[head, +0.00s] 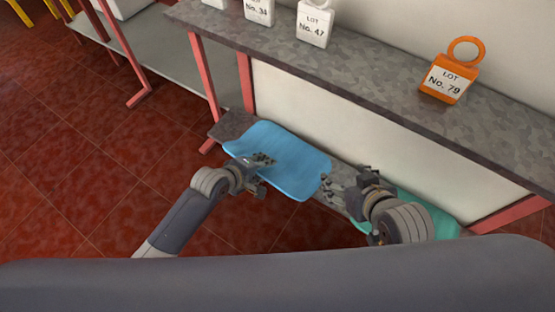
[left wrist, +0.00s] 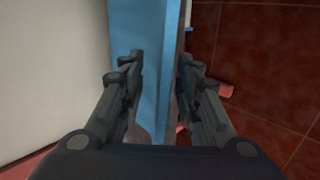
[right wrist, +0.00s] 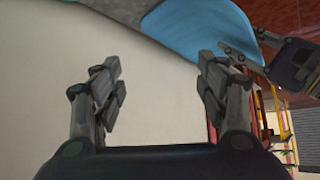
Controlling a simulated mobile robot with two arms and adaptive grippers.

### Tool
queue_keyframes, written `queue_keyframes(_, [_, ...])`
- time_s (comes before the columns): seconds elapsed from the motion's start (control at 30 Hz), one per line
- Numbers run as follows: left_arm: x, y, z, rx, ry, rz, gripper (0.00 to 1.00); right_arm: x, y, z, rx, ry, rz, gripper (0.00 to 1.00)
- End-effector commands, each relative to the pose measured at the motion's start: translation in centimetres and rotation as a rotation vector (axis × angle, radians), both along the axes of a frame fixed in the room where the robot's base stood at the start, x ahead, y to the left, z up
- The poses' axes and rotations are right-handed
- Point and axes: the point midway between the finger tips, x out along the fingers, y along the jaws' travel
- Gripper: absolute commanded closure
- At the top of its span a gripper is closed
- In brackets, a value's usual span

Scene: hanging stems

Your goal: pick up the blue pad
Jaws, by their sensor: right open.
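The blue pad (head: 285,158) lies on the low grey shelf and overhangs its front edge. My left gripper (head: 260,174) is at the pad's front part. In the left wrist view, the blue pad (left wrist: 160,60) runs as a strip between the fingers of my left gripper (left wrist: 160,75). Those fingers stand less wide than the right ones; I cannot tell whether both touch the pad. My right gripper (head: 345,186) is open and empty just right of the pad. In the right wrist view, the blue pad (right wrist: 190,28) shows beyond the open right gripper (right wrist: 160,72).
A teal-green pad (head: 437,211) lies on the shelf, partly hidden by my right arm. The counter (head: 350,82) above carries white tags (head: 314,27) and an orange tag (head: 450,80). The low shelf's left end (head: 230,122) is bare. Red tiled floor (head: 90,180) is clear.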

Motion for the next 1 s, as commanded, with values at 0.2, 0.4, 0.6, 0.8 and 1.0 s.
queue_keyframes(0.2, [0.8,-0.7,-1.3,0.001,0.000,-0.001,0.69,3.0,1.1,2.3,0.039,-0.174,0.013,0.33])
queue_keyframes(0.4, [1.0,-0.9,-1.5,0.001,0.000,-0.001,0.69,3.8,1.5,3.3,0.052,-0.232,0.016,0.33])
queue_keyframes(0.6, [1.0,-0.9,-1.4,0.001,0.000,-0.001,0.69,3.8,1.5,3.3,0.052,-0.232,0.016,0.33])
queue_keyframes(0.8, [1.0,-0.9,-1.4,0.001,0.000,-0.001,1.00,3.8,1.4,3.3,0.052,-0.231,0.016,0.33])
queue_keyframes(1.0, [1.0,-0.9,-1.4,0.001,0.000,-0.001,1.00,3.8,1.4,3.3,0.052,-0.231,0.016,0.33])
